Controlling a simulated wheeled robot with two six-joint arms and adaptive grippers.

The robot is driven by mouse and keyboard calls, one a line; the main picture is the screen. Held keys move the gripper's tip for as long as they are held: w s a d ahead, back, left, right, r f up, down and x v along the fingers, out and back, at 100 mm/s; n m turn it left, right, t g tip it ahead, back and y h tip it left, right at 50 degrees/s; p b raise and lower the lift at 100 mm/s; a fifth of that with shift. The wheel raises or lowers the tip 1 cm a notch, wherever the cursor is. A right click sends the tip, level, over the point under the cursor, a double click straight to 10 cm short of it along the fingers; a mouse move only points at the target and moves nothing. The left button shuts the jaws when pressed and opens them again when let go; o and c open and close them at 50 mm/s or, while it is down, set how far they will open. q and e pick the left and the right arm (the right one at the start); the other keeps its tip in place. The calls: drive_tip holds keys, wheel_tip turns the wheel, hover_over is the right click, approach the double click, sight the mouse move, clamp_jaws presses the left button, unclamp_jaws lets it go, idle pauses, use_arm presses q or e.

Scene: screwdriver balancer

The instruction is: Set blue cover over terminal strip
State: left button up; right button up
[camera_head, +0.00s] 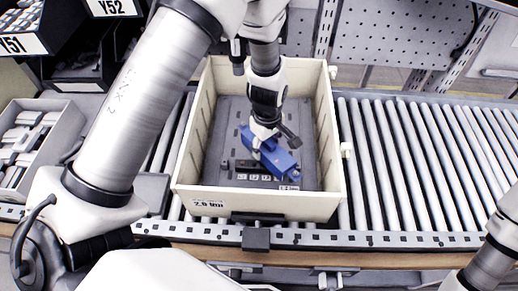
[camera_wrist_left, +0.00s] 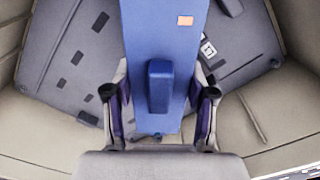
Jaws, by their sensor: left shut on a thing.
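The blue cover (camera_head: 279,163) is a long block held in my left gripper (camera_head: 266,141), inside the cream crate (camera_head: 184,180). In the left wrist view, the left gripper's fingers (camera_wrist_left: 160,98) close from both sides on the raised grip of the blue cover (camera_wrist_left: 165,40). The cover carries a small orange mark. The terminal strip (camera_head: 256,177), a dark row with pale labels, lies on the grey panel at the crate's near side. The cover is above and beside it and hides part of it. I cannot tell whether they touch. My right gripper is out of view.
The crate's walls surround the left gripper closely. The grey panel (camera_head: 212,160) covers its floor. The crate sits on a roller conveyor (camera_head: 420,165), with bare rollers to its right. A grey bin (camera_head: 65,130) of parts stands at far left.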

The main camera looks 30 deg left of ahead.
sight(258, 165)
use_arm(q)
drive_tip(key=n, duration=0.3)
drive_tip(key=shift+s+a+f, duration=0.25)
drive_tip(key=shift+s+f, duration=0.05)
drive_tip(key=n, duration=0.2)
drive_tip(key=shift+s+a+n, duration=0.2)
drive_tip(key=shift+s+n, duration=0.1)
drive_tip(key=shift+n, duration=0.1)
drive_tip(key=n, duration=0.1)
drive_tip(key=s+n, duration=0.1)
drive_tip(key=n, duration=0.1)
drive_tip(key=shift+a+f, duration=0.1)
drive_tip(key=shift+a, duration=0.05)
drive_tip(key=shift+f+n, duration=0.15)
drive_tip(key=shift+n, duration=0.15)
drive_tip(key=shift+f, duration=0.35)
wheel_tip(258, 165, down, 3)
drive_tip(key=b, duration=0.4)
drive_tip(key=shift+f, duration=0.1)
